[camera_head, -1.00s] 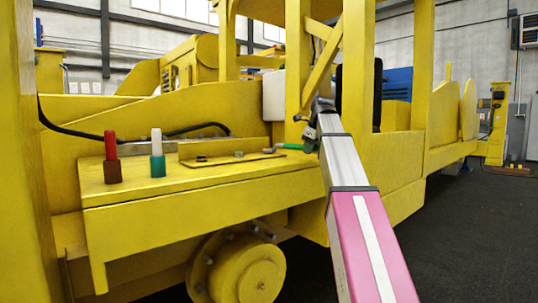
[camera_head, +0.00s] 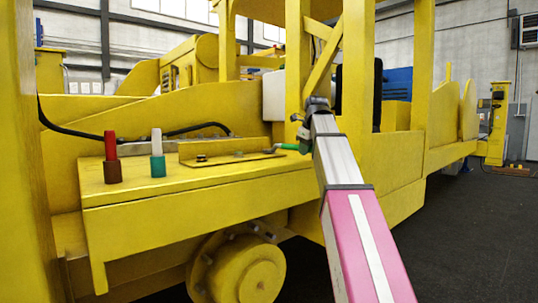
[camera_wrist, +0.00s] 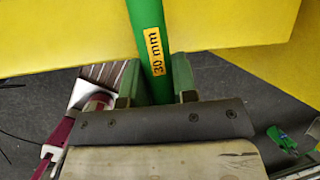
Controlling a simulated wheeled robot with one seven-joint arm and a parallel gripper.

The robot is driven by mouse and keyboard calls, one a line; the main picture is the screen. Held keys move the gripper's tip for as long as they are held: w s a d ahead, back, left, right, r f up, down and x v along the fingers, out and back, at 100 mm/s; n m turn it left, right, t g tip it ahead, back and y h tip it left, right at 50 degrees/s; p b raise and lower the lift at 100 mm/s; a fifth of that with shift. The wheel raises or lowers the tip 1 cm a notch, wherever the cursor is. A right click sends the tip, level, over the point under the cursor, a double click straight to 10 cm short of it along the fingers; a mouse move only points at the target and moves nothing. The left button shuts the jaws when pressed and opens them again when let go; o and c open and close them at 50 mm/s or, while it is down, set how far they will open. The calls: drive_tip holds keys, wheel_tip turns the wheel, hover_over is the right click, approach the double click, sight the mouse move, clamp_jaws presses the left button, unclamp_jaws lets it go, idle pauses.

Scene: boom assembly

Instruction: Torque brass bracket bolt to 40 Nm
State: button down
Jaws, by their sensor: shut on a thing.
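A yellow angled plate with bolts, likely the brass bracket (camera_head: 222,162), lies on the yellow ledge. One bolt (camera_head: 201,157) is near its left end and another (camera_head: 239,154) is near its middle. My gripper (camera_head: 304,138) is at the plate's right end. It is shut on the green handle (camera_head: 288,146) of a tool, which points left towards the plate. In the wrist view the green handle (camera_wrist: 148,30) bears a "30 mm" label and sits between the green fingers. The tool's head is small in the head view; I cannot tell whether it touches a bolt.
A red-topped tool (camera_head: 112,160) and a white-topped tool (camera_head: 157,155) stand upright on the ledge, left of the plate. A black hose (camera_head: 75,132) runs behind. A yellow post (camera_head: 298,60) rises close by my gripper. Dark floor (camera_head: 480,230) lies open at right.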

idle(0.4)
drive_tip(key=shift+s+a+m+h, duration=0.3)
drive_tip(key=shift+s+a+m, duration=0.6)
drive_tip(key=shift+a, duration=0.15)
drive_tip(key=shift+a, duration=0.1)
drive_tip(key=shift+s+a+m+h, duration=0.3)
drive_tip(key=shift+s+a+m, duration=0.1)
drive_tip(key=shift+a, duration=0.2)
drive_tip(key=shift+w+d+n, duration=0.5)
drive_tip(key=shift+d, duration=0.25)
drive_tip(key=shift+r, duration=0.2)
